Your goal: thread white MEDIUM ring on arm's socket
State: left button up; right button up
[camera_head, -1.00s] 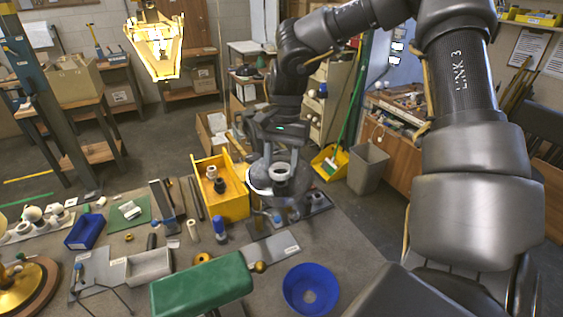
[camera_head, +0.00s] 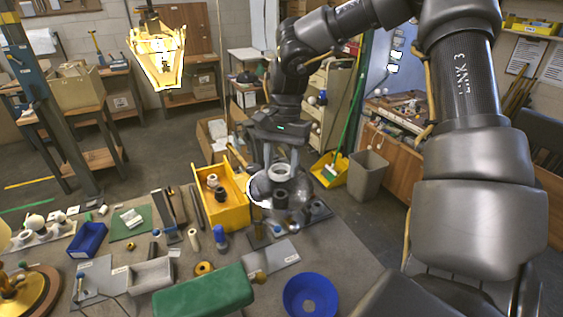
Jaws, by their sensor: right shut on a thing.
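My right gripper (camera_head: 281,164) points down at the back right of the bench. It is shut on a white ring (camera_head: 281,173), seen between its fingertips. A short dark cylinder (camera_head: 280,199), which looks like the arm's socket, stands just below the ring in the picture. The ring appears above it and apart from it, though the depth between them is hard to judge. A shiny grey metal shape (camera_head: 298,190) lies around and behind the dark cylinder. The lower part of the lamp arm is hard to make out. My left gripper is not in view.
A yellow bin (camera_head: 236,215) with white and dark rings stands left of the gripper. A blue bowl (camera_head: 311,297), a green padded block (camera_head: 203,294), a blue tray (camera_head: 87,240) and a grey tray (camera_head: 151,275) are nearer.

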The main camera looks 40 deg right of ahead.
aim_at(282, 191)
jog(key=shift+w+d+b+x, duration=0.1)
jog(key=shift+d+b+x, duration=0.05)
jog(key=shift+b+x, duration=0.6)
jog(key=shift+w+d+b+x, duration=0.1)
jog(key=shift+d+b+x, duration=0.1)
jog(key=shift+b+x, duration=0.55)
jog(key=shift+w+d+b+x, duration=0.15)
jog(key=shift+b+x, duration=0.4)
jog(key=shift+x, duration=0.4)
jog(key=shift+s+f, duration=0.15)
jog(key=shift+f, duration=0.05)
jog(key=shift+d+b+x, duration=0.25)
jog(key=shift+b+x, duration=0.85)
jog(key=shift+x, duration=0.1)
jog(key=shift+f+b, duration=0.55)
jog(key=o, duration=0.6)
jog(key=c, duration=0.5)
jog(key=shift+f, duration=0.2)
